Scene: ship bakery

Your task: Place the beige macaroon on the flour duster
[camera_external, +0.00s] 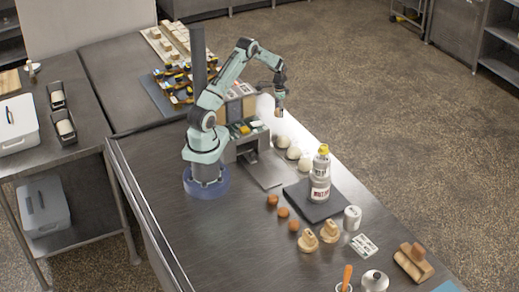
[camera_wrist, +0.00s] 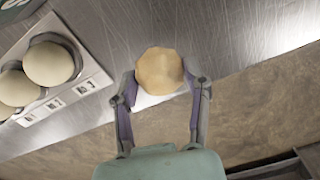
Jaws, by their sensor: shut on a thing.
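The beige macaroon (camera_wrist: 160,72) is rounded and faceted, and sits between the fingertips of my gripper (camera_wrist: 160,88) in the wrist view. My gripper is shut on it. In the external view my gripper (camera_external: 279,104) holds it above the counter's far edge, behind the white domes, with the macaroon (camera_external: 278,113) small below the fingers. I cannot tell for sure which thing is the flour duster.
White domes (camera_external: 293,153) stand in a row near the gripper; they also show in the wrist view (camera_wrist: 48,63). A labelled jar (camera_external: 319,188) with a yellow-topped item stands on a dark slab (camera_external: 302,208). Brown balls (camera_external: 283,212) and wooden pieces (camera_external: 308,241) lie nearer.

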